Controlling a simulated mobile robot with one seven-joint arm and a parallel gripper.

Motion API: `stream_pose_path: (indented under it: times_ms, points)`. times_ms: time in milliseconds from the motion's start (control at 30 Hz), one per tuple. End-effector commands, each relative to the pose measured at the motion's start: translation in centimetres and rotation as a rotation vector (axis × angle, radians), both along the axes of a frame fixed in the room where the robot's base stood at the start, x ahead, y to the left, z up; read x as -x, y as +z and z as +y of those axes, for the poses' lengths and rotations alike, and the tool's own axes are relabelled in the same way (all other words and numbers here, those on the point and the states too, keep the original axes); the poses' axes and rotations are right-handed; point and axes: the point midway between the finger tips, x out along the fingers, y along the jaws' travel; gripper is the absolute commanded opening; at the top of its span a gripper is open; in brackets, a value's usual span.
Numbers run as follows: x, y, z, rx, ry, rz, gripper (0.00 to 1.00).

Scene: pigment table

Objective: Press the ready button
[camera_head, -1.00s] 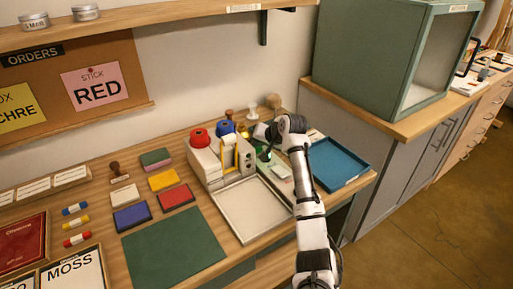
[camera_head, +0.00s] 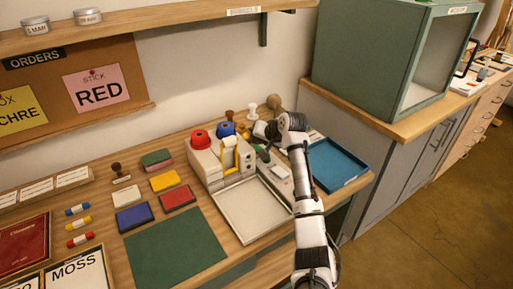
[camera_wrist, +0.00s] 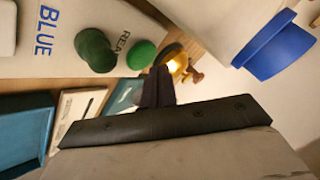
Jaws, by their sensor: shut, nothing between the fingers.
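The ready button is probably the bright green round button (camera_wrist: 140,54) beside lettering that reads "REA" in the wrist view; the rest of the word is hidden. A darker green round knob (camera_wrist: 95,50) stands on the same white panel (camera_wrist: 62,22), which also reads "BLUE". My gripper (camera_wrist: 160,74) is shut and empty, its dark fingers close to the bright green button. I cannot tell whether they touch it. In the head view my gripper (camera_head: 262,150) is over the panel just right of the white machine (camera_head: 212,160), and it mostly hides the button.
The machine carries a red knob (camera_head: 199,137) and a blue knob (camera_head: 226,129), close to my gripper. A blue tray (camera_head: 338,163) lies to the right. Ink pads, a green mat (camera_head: 175,248) and a stamp (camera_head: 118,170) lie on the left. A green cabinet (camera_head: 360,50) stands behind right.

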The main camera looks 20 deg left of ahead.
Motion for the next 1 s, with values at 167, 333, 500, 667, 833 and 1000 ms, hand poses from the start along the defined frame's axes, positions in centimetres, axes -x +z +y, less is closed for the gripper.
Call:
stream_pose_path:
  times_ms: [167, 333, 500, 667, 833, 1000]
  points:
    - [0.0, 0.8, 0.0, 0.000, -0.001, -0.001, 0.00]
    - [0.0, 2.6, 0.0, 0.000, -0.001, -0.001, 0.00]
    - [0.0, 4.3, 0.0, 0.001, 0.000, -0.001, 0.00]
    - [0.0, 5.8, 0.0, 0.000, -0.001, -0.001, 0.00]
    - [0.0, 6.1, 0.0, 0.000, 0.000, 0.000, 0.00]
    - [0.0, 6.0, 0.0, 0.000, -0.001, -0.001, 0.00]
